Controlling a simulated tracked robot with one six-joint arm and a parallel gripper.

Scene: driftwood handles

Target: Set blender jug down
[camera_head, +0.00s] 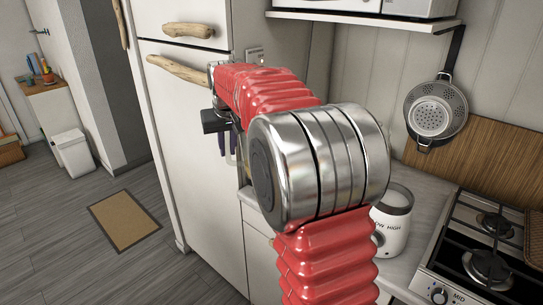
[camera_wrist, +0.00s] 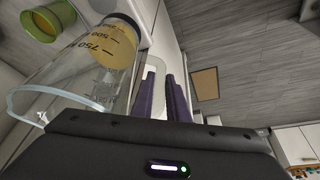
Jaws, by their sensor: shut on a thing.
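The clear blender jug (camera_wrist: 70,75) with dark measuring marks fills the left of the wrist view, tilted in the picture. Its pale handle (camera_wrist: 154,66) lies at the purple fingers of my gripper (camera_wrist: 165,88), which is shut on it. In the head view my gripper (camera_head: 227,145) shows only partly in front of the fridge side; my red arm hides most of the jug there. I cannot tell how high the jug is above the counter.
A gas stove (camera_head: 487,250) is right of the blender base. A colander (camera_head: 435,108) hangs on the wall under a shelf (camera_head: 365,18). The fridge (camera_head: 195,100) with driftwood handles stands left. A green-yellow cup (camera_wrist: 48,18) is beyond the jug. The floor at left is mostly clear.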

